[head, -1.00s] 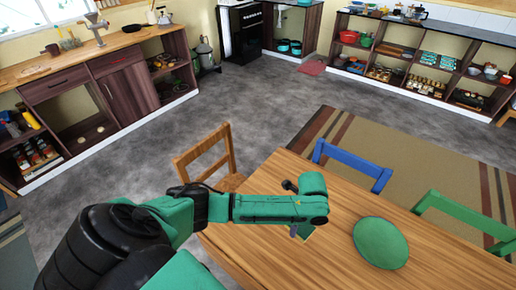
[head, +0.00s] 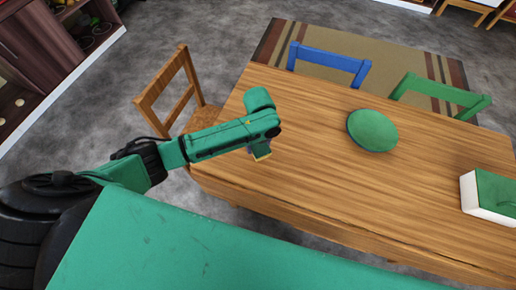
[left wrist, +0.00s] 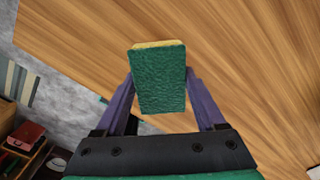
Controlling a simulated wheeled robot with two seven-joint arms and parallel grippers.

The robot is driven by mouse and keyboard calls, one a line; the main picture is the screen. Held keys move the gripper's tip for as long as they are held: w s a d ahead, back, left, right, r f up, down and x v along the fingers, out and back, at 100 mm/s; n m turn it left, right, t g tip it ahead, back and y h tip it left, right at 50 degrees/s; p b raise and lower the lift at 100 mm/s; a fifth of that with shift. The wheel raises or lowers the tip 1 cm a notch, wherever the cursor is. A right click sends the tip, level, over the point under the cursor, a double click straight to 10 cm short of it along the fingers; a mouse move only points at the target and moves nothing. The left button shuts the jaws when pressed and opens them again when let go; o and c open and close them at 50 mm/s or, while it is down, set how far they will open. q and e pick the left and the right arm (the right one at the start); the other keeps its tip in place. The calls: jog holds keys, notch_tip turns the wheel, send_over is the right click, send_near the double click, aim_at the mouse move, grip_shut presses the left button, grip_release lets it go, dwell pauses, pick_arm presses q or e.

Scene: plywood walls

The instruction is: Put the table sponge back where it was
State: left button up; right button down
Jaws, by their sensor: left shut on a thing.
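The table sponge (left wrist: 158,80) is green with a yellow layer and shows in the left wrist view between two purple fingers. My left gripper (head: 261,154) is shut on it and holds it over the wooden table (head: 310,170), near the table's left end. The gap between sponge and tabletop cannot be judged. My right gripper is not in view.
A green round plate (head: 372,130) lies on the table. A white and green box (head: 488,196) stands at the right edge. A wooden chair (head: 178,95), a blue chair (head: 328,64) and a green chair (head: 440,94) surround the table. The tabletop's middle is clear.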

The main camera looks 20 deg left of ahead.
aim_at(259, 146)
pick_arm(q)
jog(key=f, duration=0.3)
jog(key=shift+d+f, duration=0.2)
jog(key=shift+f, duration=0.3)
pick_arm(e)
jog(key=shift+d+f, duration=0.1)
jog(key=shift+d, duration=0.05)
pick_arm(q)
jog(key=shift+f, duration=0.1)
jog(key=o, duration=1.2)
jog(key=shift+c, duration=0.2)
jog(key=shift+r, duration=0.5)
notch_tip(259, 146, up, 11)
jog(key=shift+r, duration=0.15)
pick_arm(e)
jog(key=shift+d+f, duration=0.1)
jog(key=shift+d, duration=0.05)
